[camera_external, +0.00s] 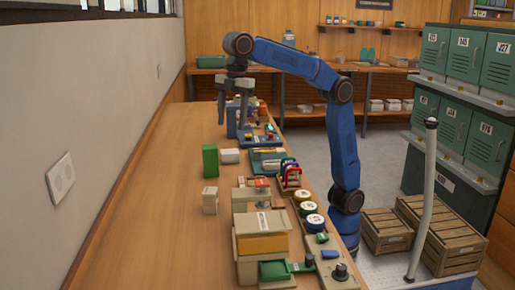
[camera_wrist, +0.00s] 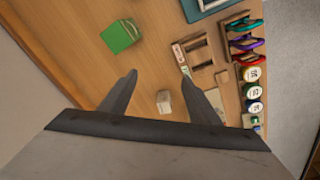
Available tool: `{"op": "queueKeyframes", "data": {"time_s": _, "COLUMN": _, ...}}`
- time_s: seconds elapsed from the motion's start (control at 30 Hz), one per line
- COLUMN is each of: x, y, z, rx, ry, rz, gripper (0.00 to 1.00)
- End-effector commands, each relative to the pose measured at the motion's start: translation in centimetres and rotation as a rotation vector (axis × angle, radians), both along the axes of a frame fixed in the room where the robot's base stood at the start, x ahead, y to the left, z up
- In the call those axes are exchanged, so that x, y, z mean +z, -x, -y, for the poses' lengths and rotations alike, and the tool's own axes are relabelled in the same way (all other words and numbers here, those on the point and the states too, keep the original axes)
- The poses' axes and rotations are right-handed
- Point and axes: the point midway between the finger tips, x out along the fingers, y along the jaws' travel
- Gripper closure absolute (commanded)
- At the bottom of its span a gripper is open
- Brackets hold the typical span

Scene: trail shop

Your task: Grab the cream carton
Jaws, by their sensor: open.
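The cream carton (camera_external: 210,200) stands upright on the wooden bench, nearer the camera than a taller green carton (camera_external: 210,160). In the wrist view the cream carton (camera_wrist: 164,102) appears between my two fingers, well below them on the bench, and the green carton (camera_wrist: 120,36) is at the upper left. My gripper (camera_external: 232,123) hangs fingers-down over the far part of the bench, apart from the cream carton. In the wrist view my gripper (camera_wrist: 158,71) is open with nothing between its fingertips.
Round labelled tins (camera_external: 308,208), coloured clips (camera_external: 290,172) and stacked boxes (camera_external: 262,235) line the bench's right side. The bench's left side is bare up to the wall.

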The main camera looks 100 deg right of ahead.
Motion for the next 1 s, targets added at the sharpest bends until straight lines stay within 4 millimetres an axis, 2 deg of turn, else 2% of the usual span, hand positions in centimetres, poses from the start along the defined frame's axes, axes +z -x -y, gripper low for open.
{"op": "queueKeyframes", "data": {"time_s": 0.03, "x": -0.6, "y": -1.2, "z": -1.6, "rx": 0.034, "ry": 0.007, "rz": -0.010, "gripper": 0.44}}
{"op": "queueKeyframes", "data": {"time_s": 0.2, "x": -2.6, "y": -4.2, "z": -6.7, "rx": 0.157, "ry": 0.028, "rz": -0.040, "gripper": 0.44}}
{"op": "queueKeyframes", "data": {"time_s": 0.4, "x": -4.7, "y": -6.3, "z": -11.3, "rx": 0.267, "ry": 0.046, "rz": -0.066, "gripper": 0.44}}
{"op": "queueKeyframes", "data": {"time_s": 0.7, "x": -6.8, "y": -7.7, "z": -15.2, "rx": 0.357, "ry": 0.061, "rz": -0.088, "gripper": 0.44}}
{"op": "queueKeyframes", "data": {"time_s": 1.0, "x": -8.1, "y": -8.3, "z": -17.4, "rx": 0.408, "ry": 0.069, "rz": -0.101, "gripper": 0.44}}
